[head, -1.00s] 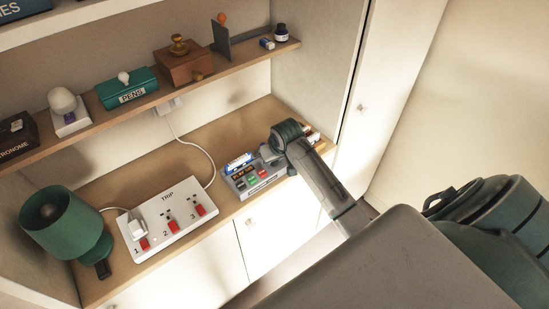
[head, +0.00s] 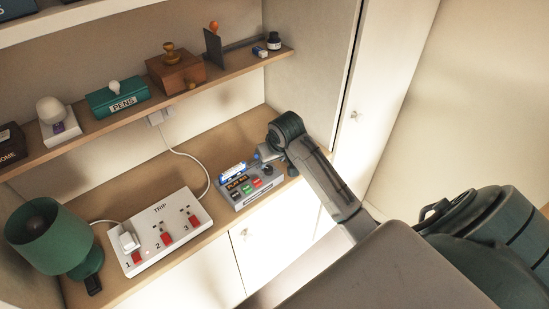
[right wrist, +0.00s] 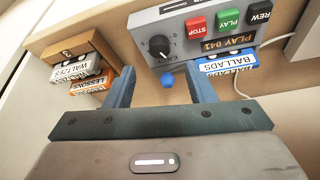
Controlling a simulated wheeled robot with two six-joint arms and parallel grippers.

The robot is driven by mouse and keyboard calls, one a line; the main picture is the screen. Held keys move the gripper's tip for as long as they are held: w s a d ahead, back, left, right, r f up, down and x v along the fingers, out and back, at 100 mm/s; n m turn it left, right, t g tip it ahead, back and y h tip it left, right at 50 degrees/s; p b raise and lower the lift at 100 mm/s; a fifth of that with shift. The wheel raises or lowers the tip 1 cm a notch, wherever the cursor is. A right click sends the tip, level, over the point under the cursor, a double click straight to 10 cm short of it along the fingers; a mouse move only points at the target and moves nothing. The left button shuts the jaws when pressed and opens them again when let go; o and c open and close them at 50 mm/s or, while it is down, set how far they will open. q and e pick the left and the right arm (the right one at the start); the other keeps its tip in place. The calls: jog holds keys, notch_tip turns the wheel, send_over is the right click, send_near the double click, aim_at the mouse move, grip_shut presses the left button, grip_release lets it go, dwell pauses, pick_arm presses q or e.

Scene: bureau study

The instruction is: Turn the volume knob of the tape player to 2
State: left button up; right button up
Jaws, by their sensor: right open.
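The grey tape player (head: 262,194) stands on the desk top, left of and below my right wrist in the head view. In the right wrist view its dark round volume knob (right wrist: 160,47) has a pale pointer line toward the lower right; the dial figures are too small to read. Beside it are the red STOP (right wrist: 197,25), green PLAY (right wrist: 229,20) and black REW (right wrist: 260,14) buttons. My right gripper (right wrist: 162,88) is open, fingers apart, with the knob beyond the fingertips, not between them. A small blue ball (right wrist: 167,80) shows between the fingers. My left gripper is not in view.
A BALLADS cassette (right wrist: 228,63) lies against the player. A wooden rack (right wrist: 68,47) holds WALTZES and LESSONS cassettes. The TRIP switch box (head: 150,257) and green lamp (head: 45,235) are farther left. A shelf (head: 150,112) with several objects runs above.

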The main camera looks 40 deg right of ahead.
jog(key=shift+b+v, duration=0.35)
jog(key=shift+v, duration=1.75)
